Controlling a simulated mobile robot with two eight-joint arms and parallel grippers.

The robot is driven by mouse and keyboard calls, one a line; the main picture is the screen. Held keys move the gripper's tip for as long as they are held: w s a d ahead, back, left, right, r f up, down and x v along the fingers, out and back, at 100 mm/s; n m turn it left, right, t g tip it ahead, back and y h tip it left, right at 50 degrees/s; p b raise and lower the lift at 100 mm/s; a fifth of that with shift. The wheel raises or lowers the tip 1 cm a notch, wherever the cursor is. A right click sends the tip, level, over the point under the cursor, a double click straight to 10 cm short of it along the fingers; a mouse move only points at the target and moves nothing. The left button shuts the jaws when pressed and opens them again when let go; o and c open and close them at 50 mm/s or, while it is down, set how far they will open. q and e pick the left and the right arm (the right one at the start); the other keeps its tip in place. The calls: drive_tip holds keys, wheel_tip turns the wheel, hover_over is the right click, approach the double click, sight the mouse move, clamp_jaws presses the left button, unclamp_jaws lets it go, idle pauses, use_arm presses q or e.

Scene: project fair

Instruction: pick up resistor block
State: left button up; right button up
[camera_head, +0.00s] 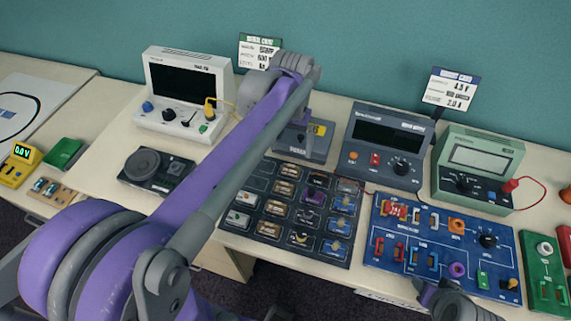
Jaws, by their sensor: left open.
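The resistor blocks (275,209) appear to be the tan and brown pieces in a column of the dark sorting tray (257,185). Which one the task means I cannot tell. The tray lies flat at the middle of the table, its left part partly behind my left arm. My left arm crosses the picture from lower left to a raised joint near the back. My left gripper (278,313) barely shows at the bottom edge, in front of the tray and apart from it. It is open and holds nothing that I can see. No right gripper can be made out.
A white meter (184,91) and a dark blue meter (384,142) stand behind. A green meter (477,164) stands at right. A blue circuit board (390,222) lies right of the tray. A black turntable-like device (156,168) lies left. A grey part of mine shows below the board.

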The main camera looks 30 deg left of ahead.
use_arm(q)
hover_over(291, 168)
drive_tip(key=f, duration=0.5)
drive_tip(key=shift+s+d, duration=0.1)
drive_tip(key=shift+s, duration=0.1)
wheel_tip(291, 168, down, 6)
drive_tip(key=shift+w+r, duration=0.15)
drive_tip(key=shift+r, duration=0.05)
drive_tip(key=c, duration=1.4)
